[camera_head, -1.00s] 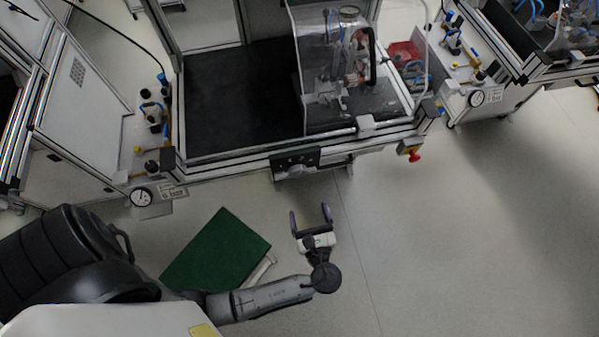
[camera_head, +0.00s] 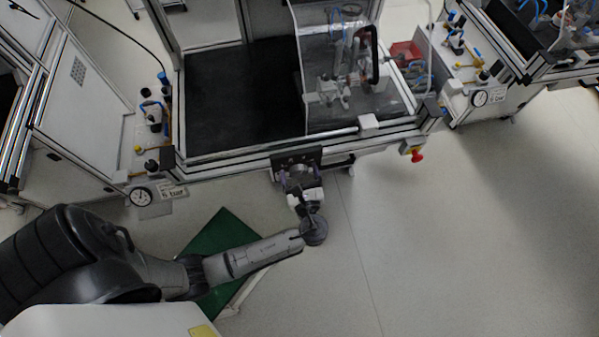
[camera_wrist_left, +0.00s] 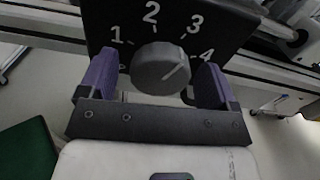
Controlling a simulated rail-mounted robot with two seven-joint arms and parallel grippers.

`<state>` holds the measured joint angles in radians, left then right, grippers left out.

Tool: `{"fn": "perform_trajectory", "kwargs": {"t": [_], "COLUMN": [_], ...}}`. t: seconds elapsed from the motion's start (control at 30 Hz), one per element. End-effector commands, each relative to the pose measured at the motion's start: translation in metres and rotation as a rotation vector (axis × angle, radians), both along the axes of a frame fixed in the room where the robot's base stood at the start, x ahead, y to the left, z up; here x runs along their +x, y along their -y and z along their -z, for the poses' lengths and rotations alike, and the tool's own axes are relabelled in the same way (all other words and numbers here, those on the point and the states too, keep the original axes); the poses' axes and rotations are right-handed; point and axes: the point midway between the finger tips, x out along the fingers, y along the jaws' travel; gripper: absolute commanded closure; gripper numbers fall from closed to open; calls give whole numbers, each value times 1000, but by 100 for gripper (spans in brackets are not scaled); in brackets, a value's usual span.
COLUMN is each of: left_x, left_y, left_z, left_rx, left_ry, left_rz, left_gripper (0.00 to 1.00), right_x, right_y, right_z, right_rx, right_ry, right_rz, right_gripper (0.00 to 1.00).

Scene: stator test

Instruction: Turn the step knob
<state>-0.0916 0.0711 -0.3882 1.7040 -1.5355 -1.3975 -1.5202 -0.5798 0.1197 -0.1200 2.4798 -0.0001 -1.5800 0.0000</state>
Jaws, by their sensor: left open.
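The step knob (camera_wrist_left: 160,68) is a round grey dial on a black panel (camera_wrist_left: 110,18) with white numbers 1, 2, 3 and 4 around it. Its white pointer line is directed up and right, toward the 4. In the left wrist view my left gripper (camera_wrist_left: 158,82) is open, with one purple finger on each side of the knob and visible gaps between. In the head view my left gripper (camera_head: 298,178) is at the black panel (camera_head: 296,157) on the bench front, and largely hides the knob. My right gripper is not in view.
The bench (camera_head: 235,162) has a black top and a clear guard (camera_head: 335,70) over a fixture. A red stop button (camera_head: 416,156) sits at its front right. A pressure gauge (camera_head: 141,197) is at the left. A green mat (camera_head: 215,235) lies under my arm. The floor at right is clear.

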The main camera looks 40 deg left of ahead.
Motion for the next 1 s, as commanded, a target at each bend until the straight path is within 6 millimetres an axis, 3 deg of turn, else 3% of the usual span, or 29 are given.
{"fn": "perform_trajectory", "kwargs": {"t": [0.2,0.7,1.0], "left_x": [0,0,0], "left_y": [0,0,0], "left_z": [0,0,0], "left_rx": [0,-1,-26], "left_ry": [0,-1,38], "left_rz": [0,0,-2], "left_gripper": [16,64,65], "right_x": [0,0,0], "right_y": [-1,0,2], "right_z": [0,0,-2], "right_rx": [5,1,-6], "right_ry": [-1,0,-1], "right_rz": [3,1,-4], "right_gripper": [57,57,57]}}
